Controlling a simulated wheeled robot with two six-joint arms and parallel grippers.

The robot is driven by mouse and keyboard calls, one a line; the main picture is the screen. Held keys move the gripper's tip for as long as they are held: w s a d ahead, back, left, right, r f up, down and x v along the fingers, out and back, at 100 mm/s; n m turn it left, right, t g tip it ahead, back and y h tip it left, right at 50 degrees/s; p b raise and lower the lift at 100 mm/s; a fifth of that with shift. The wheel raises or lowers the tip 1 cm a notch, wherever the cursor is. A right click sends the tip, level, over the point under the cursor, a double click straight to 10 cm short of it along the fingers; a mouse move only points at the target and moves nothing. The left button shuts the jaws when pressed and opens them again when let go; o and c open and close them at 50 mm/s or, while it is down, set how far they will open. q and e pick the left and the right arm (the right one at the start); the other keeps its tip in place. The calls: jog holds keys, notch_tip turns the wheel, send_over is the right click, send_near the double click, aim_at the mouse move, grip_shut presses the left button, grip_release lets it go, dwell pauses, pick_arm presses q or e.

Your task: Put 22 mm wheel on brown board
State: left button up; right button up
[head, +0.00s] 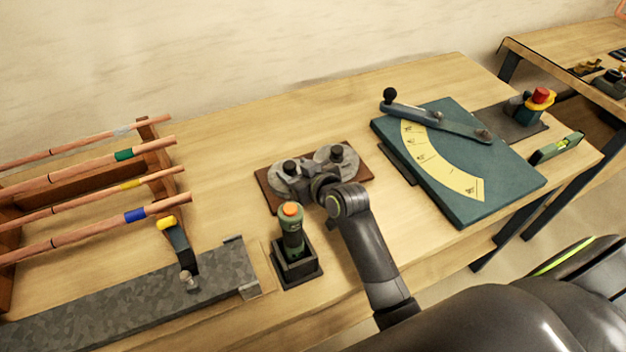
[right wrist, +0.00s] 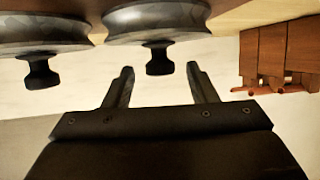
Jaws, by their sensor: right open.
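The brown board (head: 264,188) lies on the bench in the middle of the head view. Two round grey metal wheels with black knobs sit on it, a left wheel (head: 284,184) and a right wheel (head: 343,160). No size mark is readable, so I cannot tell which is 22 mm. My right gripper (head: 322,184) is low at the board's front, partly hiding the wheels. In the right wrist view its open fingers (right wrist: 160,72) point at one wheel (right wrist: 155,22), whose knob (right wrist: 158,60) shows between the fingertips. The fingers hold nothing. My left gripper is out of view.
A green orange-topped tool (head: 291,228) stands in a black holder close in front of the board. A rack of copper pipes (head: 95,205) and a grey metal bar (head: 120,305) are at left. A teal angle plate (head: 480,180) lies right. The bench behind the board is clear.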

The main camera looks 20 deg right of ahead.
jog(key=v, duration=0.9)
jog(key=shift+b, duration=0.35)
jog(key=shift+f, duration=0.1)
